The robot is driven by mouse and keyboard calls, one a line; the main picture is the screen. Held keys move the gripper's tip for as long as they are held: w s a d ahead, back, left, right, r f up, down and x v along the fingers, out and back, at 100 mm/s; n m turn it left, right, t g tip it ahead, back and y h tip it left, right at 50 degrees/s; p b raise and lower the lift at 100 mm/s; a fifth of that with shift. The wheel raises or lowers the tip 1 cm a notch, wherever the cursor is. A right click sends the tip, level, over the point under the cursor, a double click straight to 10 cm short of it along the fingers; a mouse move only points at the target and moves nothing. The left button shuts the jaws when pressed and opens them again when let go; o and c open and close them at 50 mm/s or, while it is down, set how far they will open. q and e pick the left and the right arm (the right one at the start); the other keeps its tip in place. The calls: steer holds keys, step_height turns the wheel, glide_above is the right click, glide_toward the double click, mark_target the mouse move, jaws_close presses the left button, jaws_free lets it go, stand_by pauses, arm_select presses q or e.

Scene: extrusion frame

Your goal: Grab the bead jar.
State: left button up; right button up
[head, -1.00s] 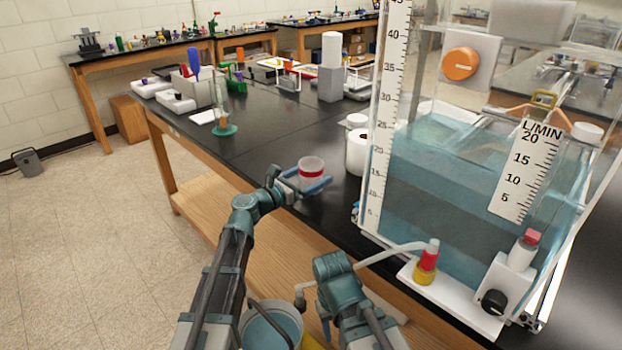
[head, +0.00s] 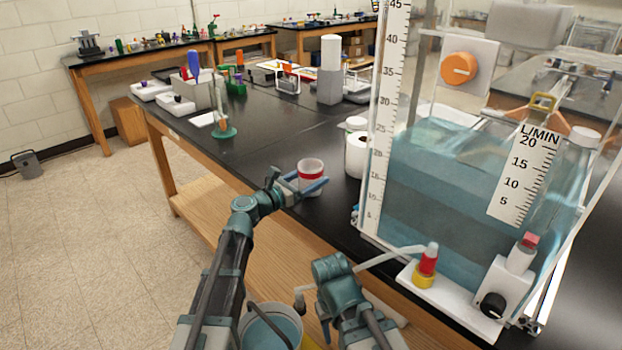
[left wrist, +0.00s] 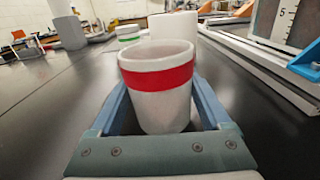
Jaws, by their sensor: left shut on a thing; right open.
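The bead jar (head: 311,170) is a small whitish, open-topped cup with a red band, upright near the front edge of the black bench. In the left wrist view the bead jar (left wrist: 157,103) fills the middle, between the two blue fingers. Its contents do not show. My left gripper (head: 309,185) is shut on it, one finger along each side; the left wrist view shows the gripper (left wrist: 160,115) too. I cannot tell whether the jar's base touches the bench. My right gripper (head: 311,308) is low, by the bench's front edge, open and empty.
A white roll (head: 355,155) stands close behind the jar. A large clear water tank (head: 470,210) takes up the right side. A green-banded jar (left wrist: 129,34) stands farther back. A teal bucket (head: 270,328) is below. The bench left of the jar is mostly clear.

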mark_target(318, 161)
arm_select(q)
steer(key=shift+r+p, duration=0.7)
steer(key=shift+r, duration=0.25)
step_height(318, 161, up, 2)
steer(key=shift+r+p, duration=0.1)
steer(key=shift+p, duration=0.95)
steer(key=s+d, duration=0.1)
steer(key=s, duration=0.4)
steer(key=s+d, duration=0.2)
steer(key=s, duration=0.3)
steer(key=s+d, duration=0.2)
steer(key=s, duration=0.3)
steer(key=shift+s+r+p, duration=0.1)
steer(key=shift+r+p, duration=0.2)
steer(key=shift+p, duration=0.1)
